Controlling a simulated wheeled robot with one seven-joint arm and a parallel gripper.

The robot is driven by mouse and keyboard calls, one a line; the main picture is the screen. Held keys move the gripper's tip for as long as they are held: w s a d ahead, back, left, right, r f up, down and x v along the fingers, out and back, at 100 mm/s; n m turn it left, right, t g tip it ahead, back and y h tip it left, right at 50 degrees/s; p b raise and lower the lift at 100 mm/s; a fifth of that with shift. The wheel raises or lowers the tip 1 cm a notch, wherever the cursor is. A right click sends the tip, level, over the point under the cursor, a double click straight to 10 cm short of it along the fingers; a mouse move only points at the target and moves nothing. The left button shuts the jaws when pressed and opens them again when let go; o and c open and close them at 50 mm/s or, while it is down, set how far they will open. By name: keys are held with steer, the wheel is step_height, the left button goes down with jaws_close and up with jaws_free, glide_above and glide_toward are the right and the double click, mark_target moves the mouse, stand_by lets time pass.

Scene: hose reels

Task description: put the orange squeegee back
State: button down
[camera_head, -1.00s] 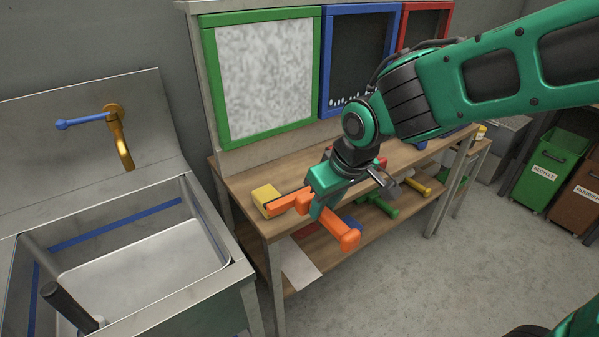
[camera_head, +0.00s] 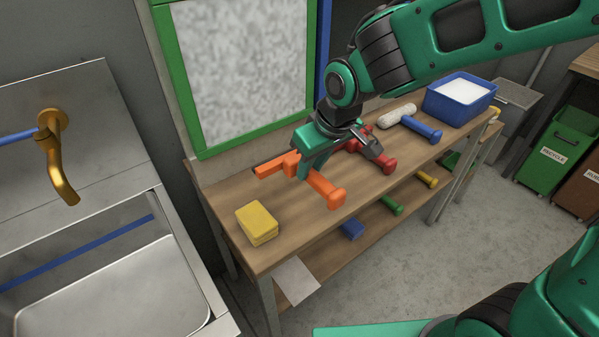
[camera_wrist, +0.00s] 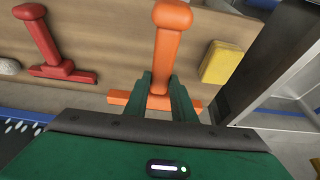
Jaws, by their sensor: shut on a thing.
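The orange squeegee (camera_head: 323,188) is held by my gripper (camera_head: 311,165) over the wooden bench top (camera_head: 290,225). Its handle points toward the bench's front edge and its head toward the back. I cannot tell whether it touches the wood. In the wrist view the orange squeegee (camera_wrist: 165,50) sits between the green fingers of my gripper (camera_wrist: 162,92), gripped near the head. A red squeegee (camera_head: 383,160) lies on the bench just to the right, partly hidden behind my gripper; it also shows in the wrist view (camera_wrist: 45,45).
A blue-handled roller (camera_head: 420,128) and a blue tub (camera_head: 459,101) stand further right. The lower shelf holds blue, green and yellow items. A steel sink (camera_head: 110,290) is at left; a green-framed panel (camera_head: 240,75) stands behind.

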steer(key=w+f, duration=0.1)
steer(key=w, duration=0.1)
steer(key=w+a+f, duration=0.1)
steer(key=w+f, duration=0.1)
steer(key=w, duration=0.1)
steer(key=w+a+f, duration=0.1)
steer(key=w+f, duration=0.1)
steer(key=w, duration=0.1)
steer(key=shift+a, duration=0.1)
steer(key=shift+w+f, duration=0.1)
steer(key=shift+f, duration=2)
steer(key=c, duration=1.5)
jaws_free()
steer(key=shift+f, duration=0.1)
